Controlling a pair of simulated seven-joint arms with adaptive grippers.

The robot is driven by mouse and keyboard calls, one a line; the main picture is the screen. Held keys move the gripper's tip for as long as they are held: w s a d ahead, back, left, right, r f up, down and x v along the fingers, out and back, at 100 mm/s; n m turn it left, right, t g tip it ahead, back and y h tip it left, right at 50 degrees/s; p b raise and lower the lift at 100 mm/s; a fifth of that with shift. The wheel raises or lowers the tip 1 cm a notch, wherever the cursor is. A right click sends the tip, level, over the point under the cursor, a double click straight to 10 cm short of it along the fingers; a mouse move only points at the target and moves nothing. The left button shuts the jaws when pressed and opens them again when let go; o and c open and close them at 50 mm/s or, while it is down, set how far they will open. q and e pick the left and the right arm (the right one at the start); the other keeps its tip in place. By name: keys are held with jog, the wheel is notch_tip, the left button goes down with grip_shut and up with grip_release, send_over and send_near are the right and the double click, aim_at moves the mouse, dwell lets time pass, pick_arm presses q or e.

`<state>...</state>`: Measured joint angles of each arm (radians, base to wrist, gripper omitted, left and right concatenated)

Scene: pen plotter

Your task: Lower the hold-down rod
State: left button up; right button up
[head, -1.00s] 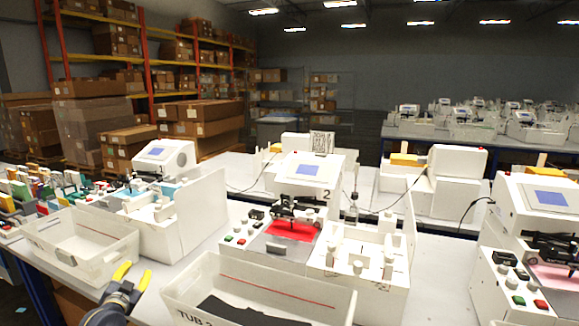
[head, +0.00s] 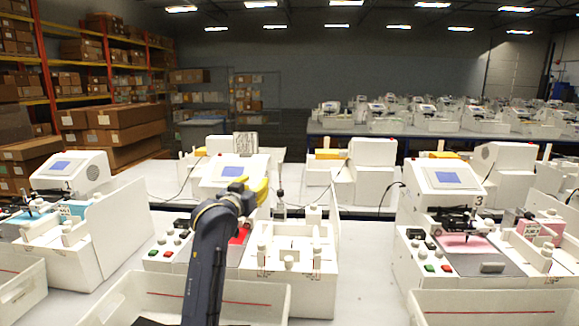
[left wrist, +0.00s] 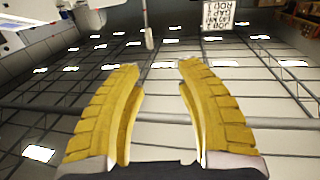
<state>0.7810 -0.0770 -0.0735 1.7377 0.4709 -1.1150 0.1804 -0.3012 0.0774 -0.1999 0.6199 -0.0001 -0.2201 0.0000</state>
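The pen plotter (head: 222,172) in the middle has a blue screen (head: 236,171) and a red sheet (head: 241,235), partly hidden behind my left arm. A thin upright rod (head: 280,196), which looks like the hold-down rod, stands right of the plotter head. A thin rod with a pale end also shows at the top of the left wrist view (left wrist: 149,30), beyond the fingertips. My left gripper (head: 251,186), with yellow fingers, is in front of the plotter's top, left of the rod. In the left wrist view its fingers (left wrist: 160,68) are apart with nothing between them. My right gripper is out of view.
A white tub (head: 110,297) stands at the front, partly behind my arm. A white fixture with posts (head: 300,265) is right of the plotter. Another plotter (head: 440,185) stands farther right. A printed sign (head: 245,144) is behind the middle plotter.

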aim_at(279, 165)
pick_arm(q)
jog(key=x, duration=0.6)
jog(key=d+x, duration=0.1)
jog(key=x, duration=0.5)
jog(key=d+r+x, duration=0.1)
jog(key=x, duration=0.4)
jog(key=shift+w+d+r, duration=0.1)
jog(key=shift+d, duration=0.15)
grip_shut()
dwell(0.4)
